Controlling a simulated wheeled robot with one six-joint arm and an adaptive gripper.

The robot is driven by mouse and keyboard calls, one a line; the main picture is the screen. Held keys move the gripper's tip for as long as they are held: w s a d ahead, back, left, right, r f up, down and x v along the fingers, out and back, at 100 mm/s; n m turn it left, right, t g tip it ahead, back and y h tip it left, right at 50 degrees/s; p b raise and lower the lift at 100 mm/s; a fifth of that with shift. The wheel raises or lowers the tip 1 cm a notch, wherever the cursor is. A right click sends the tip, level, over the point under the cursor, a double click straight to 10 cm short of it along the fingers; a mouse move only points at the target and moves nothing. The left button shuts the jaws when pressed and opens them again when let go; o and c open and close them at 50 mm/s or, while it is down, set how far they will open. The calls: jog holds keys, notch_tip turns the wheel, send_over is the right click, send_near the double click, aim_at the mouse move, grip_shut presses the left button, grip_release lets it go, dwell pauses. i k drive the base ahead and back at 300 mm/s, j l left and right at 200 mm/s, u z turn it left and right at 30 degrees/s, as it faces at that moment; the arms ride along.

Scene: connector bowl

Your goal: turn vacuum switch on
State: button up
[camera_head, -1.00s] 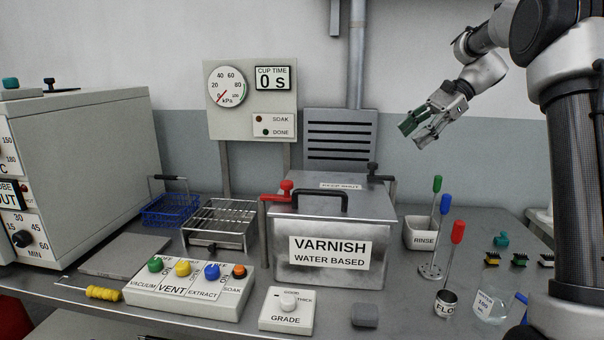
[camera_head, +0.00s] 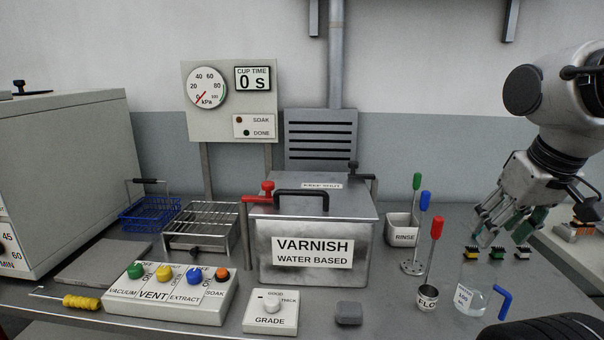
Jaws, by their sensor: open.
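The vacuum switch is a green knob (camera_head: 135,270) at the left end of a white control box (camera_head: 170,299), above the printed word VACUUM. Yellow, blue and orange knobs sit to its right on the same box. My gripper (camera_head: 505,236) is open, with green pads on its fingers. I see nothing held between the fingers. The pressure gauge (camera_head: 207,88) has its needle near 0.
A varnish tank (camera_head: 313,254) with handles stands mid-bench. A rinse cup (camera_head: 402,230), upright tools and a beaker (camera_head: 470,289) stand right. A yellow-handled hook (camera_head: 82,302) lies left of the control box.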

aim_at(135, 270)
jog(key=u, duration=1.35)
